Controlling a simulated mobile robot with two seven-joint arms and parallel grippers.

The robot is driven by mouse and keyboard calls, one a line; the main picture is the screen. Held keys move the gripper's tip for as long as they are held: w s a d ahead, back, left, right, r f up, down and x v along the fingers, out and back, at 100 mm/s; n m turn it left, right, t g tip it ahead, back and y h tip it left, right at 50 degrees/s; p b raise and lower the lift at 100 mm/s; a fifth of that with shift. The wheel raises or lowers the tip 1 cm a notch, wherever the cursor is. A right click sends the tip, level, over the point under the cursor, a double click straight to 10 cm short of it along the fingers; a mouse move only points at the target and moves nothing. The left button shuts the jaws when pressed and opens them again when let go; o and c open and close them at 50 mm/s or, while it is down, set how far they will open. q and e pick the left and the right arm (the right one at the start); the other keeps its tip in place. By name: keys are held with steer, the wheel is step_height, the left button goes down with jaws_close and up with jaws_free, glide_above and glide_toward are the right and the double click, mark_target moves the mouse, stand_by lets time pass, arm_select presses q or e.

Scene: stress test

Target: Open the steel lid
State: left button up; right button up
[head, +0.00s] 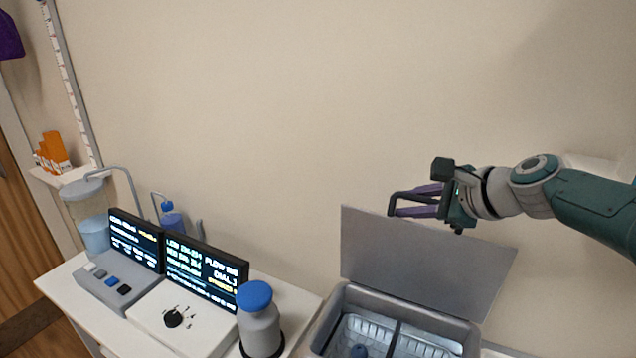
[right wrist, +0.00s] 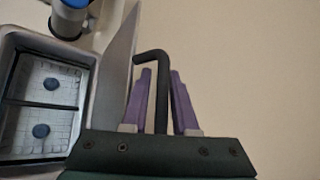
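The steel lid (head: 420,262) is a flat grey panel raised upright, tilted back, at the rear of the grey box (head: 345,300) at lower right of the head view. In the right wrist view the lid (right wrist: 116,70) shows edge-on. Its dark bar handle (head: 390,203) sticks out at the upper edge. The handle (right wrist: 161,95) runs between the purple fingers of my right gripper (right wrist: 160,75). In the head view the right gripper (head: 420,200) is above the lid, its fingers close on either side of the handle. My left gripper is out of view.
The open box holds divided compartments with blue-topped items (head: 359,350). Left of it stand a blue-capped bottle (head: 260,325), two dark displays (head: 205,270) and a control unit (head: 172,318) on a white table. The wall (head: 300,100) is behind.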

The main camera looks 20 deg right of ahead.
steer(key=shift+s+r+p, duration=0.25)
steer(key=shift+r+p, duration=0.05)
steer(key=shift+p, duration=0.1)
steer(key=p+v, duration=0.4)
steer(key=v, duration=0.3)
steer(key=shift+s+d+r, duration=0.1)
steer(key=shift+s, duration=0.15)
steer(key=shift+v, duration=0.8)
